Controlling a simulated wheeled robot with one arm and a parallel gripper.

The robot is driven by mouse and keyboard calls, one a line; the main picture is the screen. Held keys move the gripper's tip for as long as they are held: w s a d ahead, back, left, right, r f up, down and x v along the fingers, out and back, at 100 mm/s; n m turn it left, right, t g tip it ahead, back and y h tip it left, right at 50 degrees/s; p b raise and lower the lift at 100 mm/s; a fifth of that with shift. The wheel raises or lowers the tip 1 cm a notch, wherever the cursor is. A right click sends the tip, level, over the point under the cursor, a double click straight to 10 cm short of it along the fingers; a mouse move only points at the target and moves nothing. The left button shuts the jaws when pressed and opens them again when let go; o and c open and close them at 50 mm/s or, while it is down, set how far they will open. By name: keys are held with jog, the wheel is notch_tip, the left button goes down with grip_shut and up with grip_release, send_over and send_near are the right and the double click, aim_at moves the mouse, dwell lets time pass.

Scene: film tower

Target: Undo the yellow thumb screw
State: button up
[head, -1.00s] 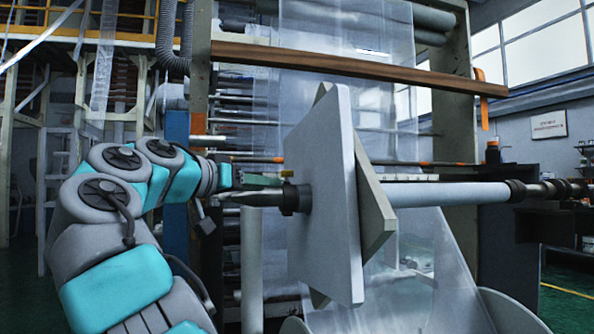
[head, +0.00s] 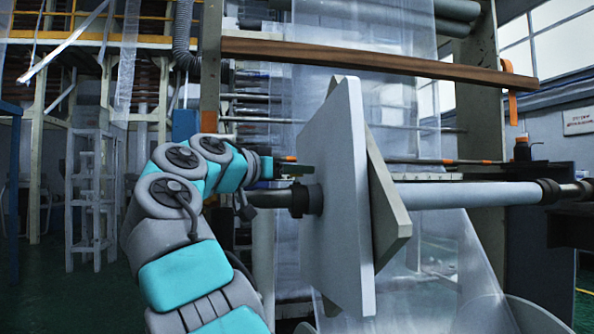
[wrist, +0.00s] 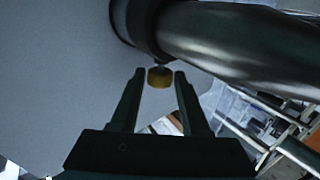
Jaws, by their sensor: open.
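The yellow thumb screw (wrist: 160,77) shows in the wrist view, small and round. It sticks out from the dark collar (wrist: 140,25) on the shaft, beside the grey plate. My gripper (wrist: 157,75) is open, with one dark finger on each side of the screw and a gap visible on both sides. In the head view my gripper (head: 294,170) is at the left end of the shaft, by the collar (head: 305,200). The screw cannot be made out in the head view.
A large grey square plate (head: 335,200) stands just right of my gripper. The metal shaft (wrist: 240,45) crosses the upper right of the wrist view. A brown beam (head: 380,62) and clear film (head: 362,30) are above and behind.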

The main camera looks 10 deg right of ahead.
jog(key=shift+w+d, duration=0.1)
jog(key=shift+d, duration=0.1)
grip_shut()
jog(key=shift+f+b, duration=0.15)
jog(key=shift+b, duration=0.2)
